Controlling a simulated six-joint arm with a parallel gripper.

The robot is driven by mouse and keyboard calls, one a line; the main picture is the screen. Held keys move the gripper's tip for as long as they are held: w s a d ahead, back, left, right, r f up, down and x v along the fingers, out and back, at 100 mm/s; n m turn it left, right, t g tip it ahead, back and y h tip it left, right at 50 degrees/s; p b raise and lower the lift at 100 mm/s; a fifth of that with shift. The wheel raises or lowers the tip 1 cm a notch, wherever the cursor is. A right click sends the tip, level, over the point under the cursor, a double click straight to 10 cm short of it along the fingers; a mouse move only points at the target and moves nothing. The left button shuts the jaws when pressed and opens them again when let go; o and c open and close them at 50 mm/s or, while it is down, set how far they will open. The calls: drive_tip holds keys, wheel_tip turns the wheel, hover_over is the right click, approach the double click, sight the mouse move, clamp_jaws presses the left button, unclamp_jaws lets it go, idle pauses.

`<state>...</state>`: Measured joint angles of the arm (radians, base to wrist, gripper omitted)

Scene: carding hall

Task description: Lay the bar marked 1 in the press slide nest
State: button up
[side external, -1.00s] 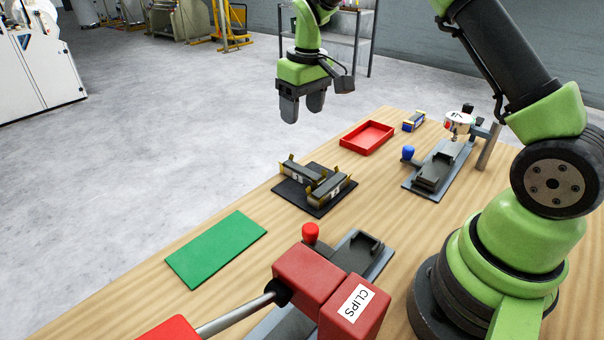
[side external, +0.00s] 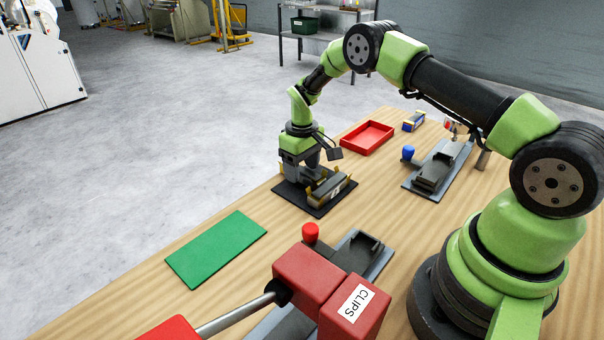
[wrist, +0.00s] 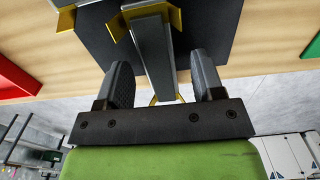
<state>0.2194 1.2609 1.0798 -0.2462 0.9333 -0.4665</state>
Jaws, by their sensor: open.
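Two dark grey bars with yellow end pieces lie on a black mat (side external: 318,211). My gripper (side external: 299,178) is lowered over the left bar and hides most of it in the side view. In the wrist view my open fingers (wrist: 161,65) stand on either side of that bar (wrist: 155,62), with visible gaps. The other bar (side external: 334,187) lies just right of the gripper; its label is too small to read surely. One slide with an empty-looking nest (side external: 362,243) and red knob (side external: 311,232) sits by the red press (side external: 308,277) marked CLIPS.
Another slide fixture (side external: 437,169) with a blue knob (side external: 408,152) stands at the back right. A green plate (side external: 217,248) lies at the front left. Bare wood separates them.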

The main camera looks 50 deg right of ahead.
drive_tip(key=shift+f, duration=0.55)
clamp_jaws()
drive_tip(key=shift+r, duration=0.1)
